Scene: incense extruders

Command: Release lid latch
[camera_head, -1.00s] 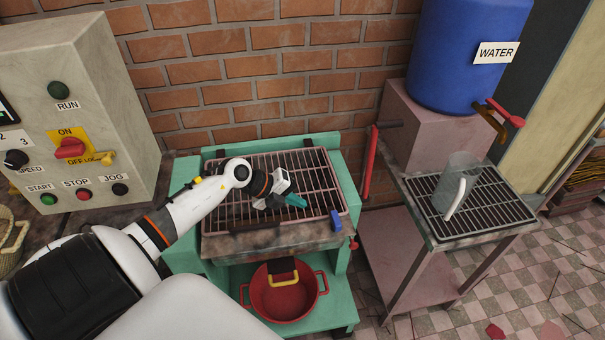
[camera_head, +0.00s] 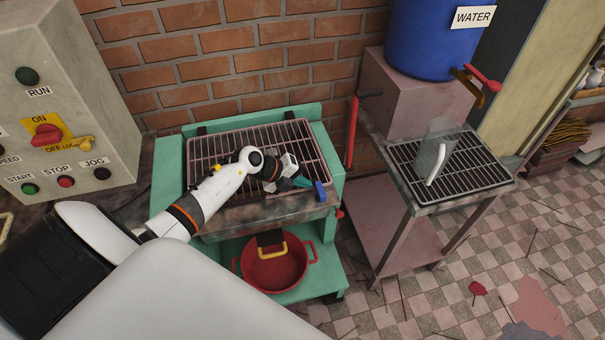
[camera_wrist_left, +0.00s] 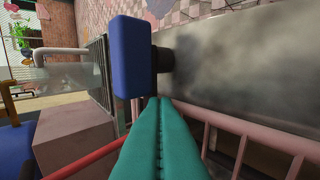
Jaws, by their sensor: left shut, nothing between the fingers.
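The lid is a pink-framed barred grille (camera_head: 290,140) lying closed on the green machine (camera_head: 172,170). The latch looks to be the blue block (camera_head: 320,191) at the machine's front right corner; in the left wrist view the blue block (camera_wrist_left: 132,55) sits on a dark stub against a grey metal face. My left gripper (camera_head: 307,184) has teal fingers, shut and empty, just left of the block. In the left wrist view the fingertips (camera_wrist_left: 159,101) end close beside the block's lower right edge; I cannot tell whether they touch. My right gripper is out of view.
A red pot (camera_head: 275,272) sits on the lower shelf, below a yellow handle (camera_head: 271,250). To the right, a stand holds a clear jug (camera_head: 432,150) and a blue water drum (camera_head: 430,40). A red lever (camera_head: 352,130) stands between. A control box (camera_head: 75,110) is at left.

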